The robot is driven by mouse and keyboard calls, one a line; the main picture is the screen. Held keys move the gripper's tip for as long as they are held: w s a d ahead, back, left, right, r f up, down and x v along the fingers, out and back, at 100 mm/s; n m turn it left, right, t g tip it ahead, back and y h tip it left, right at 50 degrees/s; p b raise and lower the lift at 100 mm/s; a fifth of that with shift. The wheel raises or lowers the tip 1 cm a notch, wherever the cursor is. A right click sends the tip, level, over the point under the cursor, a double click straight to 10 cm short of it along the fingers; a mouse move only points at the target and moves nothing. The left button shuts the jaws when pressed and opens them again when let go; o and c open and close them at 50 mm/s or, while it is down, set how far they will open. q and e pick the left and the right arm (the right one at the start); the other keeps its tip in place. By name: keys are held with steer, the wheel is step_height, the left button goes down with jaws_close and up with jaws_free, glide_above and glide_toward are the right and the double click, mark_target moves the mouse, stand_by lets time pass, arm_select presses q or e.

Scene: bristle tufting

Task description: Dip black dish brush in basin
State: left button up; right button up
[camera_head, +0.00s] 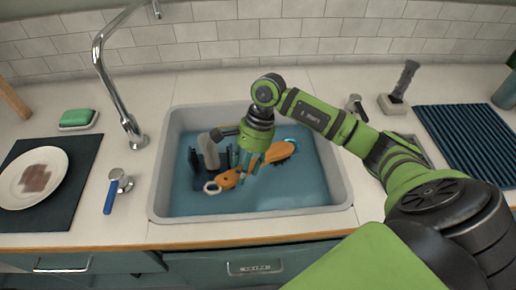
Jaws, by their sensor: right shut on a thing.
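The basin (334,205) is a grey-rimmed sink set in the counter, with blue water or a blue floor inside. My right gripper (243,170) points down into it and is shut across the middle of an orange brush (283,151). The brush lies slanted, its pale loop end (211,187) at the lower left and dark bristles under its upper right end. The fingers hide its middle, and how deep it sits is hard to tell. A dark-handled object with a pale block (208,151) is just left of the gripper. My left gripper is not in view.
A tall chrome faucet (118,95) stands at the basin's left. A blue-handled tap (110,194), a green soap (76,117) and a plate (22,186) are farther left. A dark-handled tool (404,80) and a ribbed blue mat (470,140) are at the right.

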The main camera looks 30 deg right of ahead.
step_height(320, 180, up, 16)
steer(key=p, duration=0.7)
steer(key=shift+p, duration=0.3)
stand_by(0.5)
stand_by(2.0)
step_height(320, 180, up, 4)
steer(key=shift+f+p, duration=0.1)
steer(key=shift+p, duration=0.7)
